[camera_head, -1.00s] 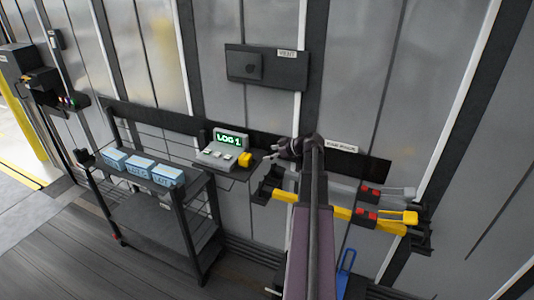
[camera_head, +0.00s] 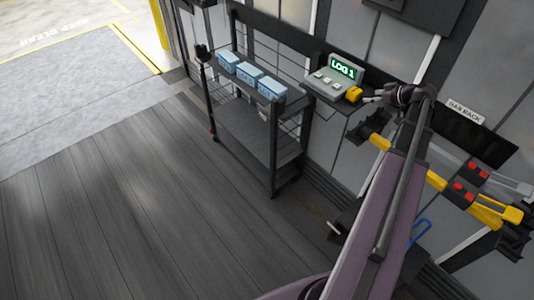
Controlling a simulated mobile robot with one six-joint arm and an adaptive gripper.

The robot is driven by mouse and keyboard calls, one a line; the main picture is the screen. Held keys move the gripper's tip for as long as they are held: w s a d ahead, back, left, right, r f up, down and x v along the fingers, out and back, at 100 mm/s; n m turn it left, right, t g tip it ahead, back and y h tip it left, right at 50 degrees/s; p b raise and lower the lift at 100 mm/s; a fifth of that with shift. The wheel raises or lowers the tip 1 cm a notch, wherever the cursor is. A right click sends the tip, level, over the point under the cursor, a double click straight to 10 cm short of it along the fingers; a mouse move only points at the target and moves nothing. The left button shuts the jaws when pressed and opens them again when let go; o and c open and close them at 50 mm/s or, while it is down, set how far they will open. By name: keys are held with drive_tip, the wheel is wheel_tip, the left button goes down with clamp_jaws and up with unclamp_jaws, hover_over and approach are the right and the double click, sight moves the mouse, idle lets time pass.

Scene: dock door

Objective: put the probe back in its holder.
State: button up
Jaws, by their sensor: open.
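A grey logger (camera_head: 333,78) with a green "LOG 1" screen sits on a small dark shelf on the wall. A yellow block (camera_head: 353,94) is at its right side; I cannot tell whether it is the probe's holder or the probe. My gripper (camera_head: 372,96) is open, just right of the yellow block, with its fingers pointing left; I cannot tell the gap in depth. I see nothing between the fingers. A small pale stick (camera_head: 334,229) lies low near the wall, partly by a dark object; I cannot tell whether it is the probe.
A dark wire cart (camera_head: 240,125) with several blue bins (camera_head: 248,73) stands left of the logger. Right of my arm is a bar rack (camera_head: 470,138) with yellow and grey bars and red clips. A blue handle (camera_head: 420,232) is below. The plank floor (camera_head: 130,200) is clear.

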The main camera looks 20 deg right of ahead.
drive_tip(key=a+f+m+g, duration=0.1)
drive_tip(key=a+f+g, duration=0.2)
drive_tip(key=a, duration=1)
drive_tip(key=a+f+m+g, duration=0.1)
drive_tip(key=a+f+g, duration=0.2)
drive_tip(key=a, duration=1)
drive_tip(key=s+a+f+m+g+h, duration=0.1)
drive_tip(key=s+a, duration=0.3)
drive_tip(key=a, duration=0.5)
drive_tip(key=s+a+f+m+g+h, duration=0.1)
drive_tip(key=s+a+g+h, duration=0.2)
drive_tip(key=a, duration=0.5)
drive_tip(key=shift+s+a+f+h, duration=0.4)
drive_tip(key=shift+s+h, duration=0.1)
drive_tip(key=shift+s, duration=0.2)
drive_tip(key=shift+c, duration=0.2)
